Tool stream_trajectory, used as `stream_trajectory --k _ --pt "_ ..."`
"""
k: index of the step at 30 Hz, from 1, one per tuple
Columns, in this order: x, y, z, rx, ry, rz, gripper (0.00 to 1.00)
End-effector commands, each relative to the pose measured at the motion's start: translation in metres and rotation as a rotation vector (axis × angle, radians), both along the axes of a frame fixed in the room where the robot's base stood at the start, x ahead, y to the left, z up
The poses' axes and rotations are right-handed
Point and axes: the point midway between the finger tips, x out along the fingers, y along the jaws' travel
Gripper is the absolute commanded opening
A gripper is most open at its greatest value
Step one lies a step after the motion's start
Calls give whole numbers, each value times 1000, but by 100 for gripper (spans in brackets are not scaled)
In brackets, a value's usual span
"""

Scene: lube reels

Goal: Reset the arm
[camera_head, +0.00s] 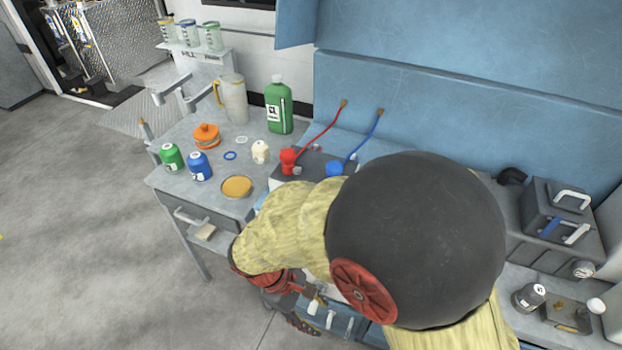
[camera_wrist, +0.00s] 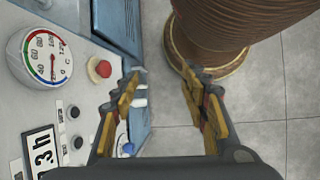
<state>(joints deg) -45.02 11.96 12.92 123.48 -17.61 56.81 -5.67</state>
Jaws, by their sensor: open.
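My gripper (camera_wrist: 163,82) is open in the wrist view, with nothing between its two fingers. Grey floor shows beyond the fingertips. In the head view my arm is bent, and its large dark joint covers much of the middle. The gripper (camera_head: 312,312) hangs low in front of the blue cabinet front, partly hidden by the arm.
A grey workbench (camera_head: 165,182) holds a green bottle (camera_head: 279,106), a jug (camera_head: 232,98), an orange container (camera_head: 207,136), green (camera_head: 172,157) and blue (camera_head: 200,166) small containers, and a round tan-topped dish (camera_head: 237,187). Dark boxes (camera_head: 553,222) stand at right. Open floor (camera_head: 80,230) lies left.

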Motion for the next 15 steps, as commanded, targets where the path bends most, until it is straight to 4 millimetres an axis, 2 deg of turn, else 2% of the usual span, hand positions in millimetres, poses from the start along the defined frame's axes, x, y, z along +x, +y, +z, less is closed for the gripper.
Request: stream_trajectory --k 1,3,15 --pt "2 -7 20 50 -35 -79 45" --pt "3 -14 41 114 -77 -179 45" --pt "1 -71 154 439 -331 -640 45"
